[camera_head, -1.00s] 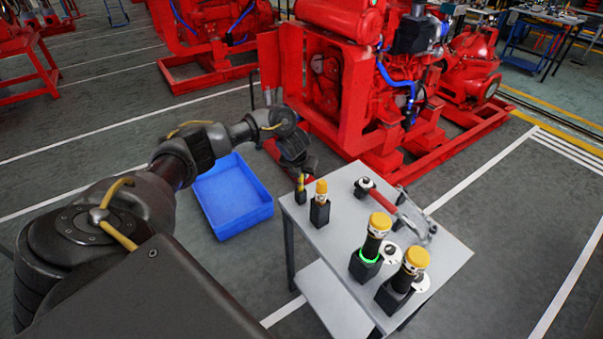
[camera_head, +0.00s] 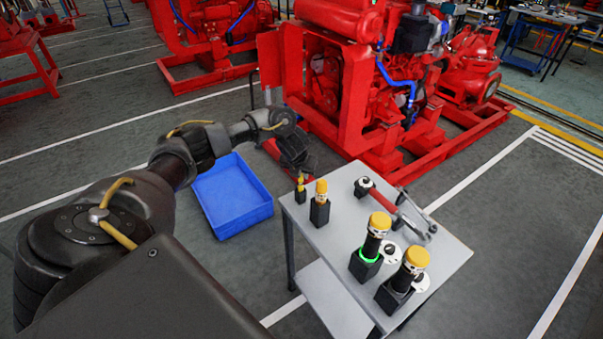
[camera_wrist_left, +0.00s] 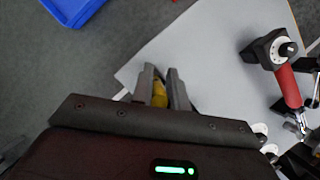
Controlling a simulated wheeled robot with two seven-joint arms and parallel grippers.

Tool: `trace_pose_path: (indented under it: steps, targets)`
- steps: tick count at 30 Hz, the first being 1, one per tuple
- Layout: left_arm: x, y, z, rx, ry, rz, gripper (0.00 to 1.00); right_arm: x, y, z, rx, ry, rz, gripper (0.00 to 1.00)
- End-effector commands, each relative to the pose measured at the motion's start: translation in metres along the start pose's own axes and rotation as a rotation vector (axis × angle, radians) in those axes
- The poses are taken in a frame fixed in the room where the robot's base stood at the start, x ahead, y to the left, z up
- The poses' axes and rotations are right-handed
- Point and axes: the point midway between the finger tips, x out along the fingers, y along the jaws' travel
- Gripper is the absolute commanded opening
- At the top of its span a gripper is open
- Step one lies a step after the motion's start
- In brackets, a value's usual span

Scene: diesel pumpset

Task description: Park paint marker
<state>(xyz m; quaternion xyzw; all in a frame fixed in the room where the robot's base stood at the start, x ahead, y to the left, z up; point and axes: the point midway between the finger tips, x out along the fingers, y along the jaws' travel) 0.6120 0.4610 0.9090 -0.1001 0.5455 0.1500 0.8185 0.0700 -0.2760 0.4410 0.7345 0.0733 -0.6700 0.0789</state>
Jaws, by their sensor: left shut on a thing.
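In the left wrist view the yellow marker (camera_wrist_left: 159,92) shows between the two grey fingers (camera_wrist_left: 162,88). A small black block-like holder (camera_head: 300,197) is directly below the marker at the table corner. The fingers hide most of the marker, and I cannot tell how deep it sits in the holder. My right gripper is not in view.
The table (camera_head: 340,240) also bears a black stand with an orange-topped item (camera_head: 320,202), two larger yellow-capped cylinders (camera_head: 378,235) in black stands, and a red-handled tool (camera_head: 383,201). A blue bin (camera_head: 232,197) lies on the floor left of the table; a red pumpset (camera_head: 385,95) stands behind.

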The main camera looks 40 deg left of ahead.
Motion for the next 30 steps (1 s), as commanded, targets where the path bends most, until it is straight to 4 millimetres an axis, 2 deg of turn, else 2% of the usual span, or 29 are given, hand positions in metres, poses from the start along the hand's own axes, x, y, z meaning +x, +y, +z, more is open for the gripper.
trace_pose_path:
  steps: [27,28,30]
  targets:
    - [0.018,0.0,-0.008,0.001,0.001,0.0,0.0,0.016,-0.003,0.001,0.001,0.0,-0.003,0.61]
    - [0.018,0.0,-0.008,0.0,0.001,0.0,0.17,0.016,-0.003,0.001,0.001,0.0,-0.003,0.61]
    - [0.017,0.0,-0.007,0.0,0.001,0.0,0.26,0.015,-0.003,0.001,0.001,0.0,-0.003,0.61]
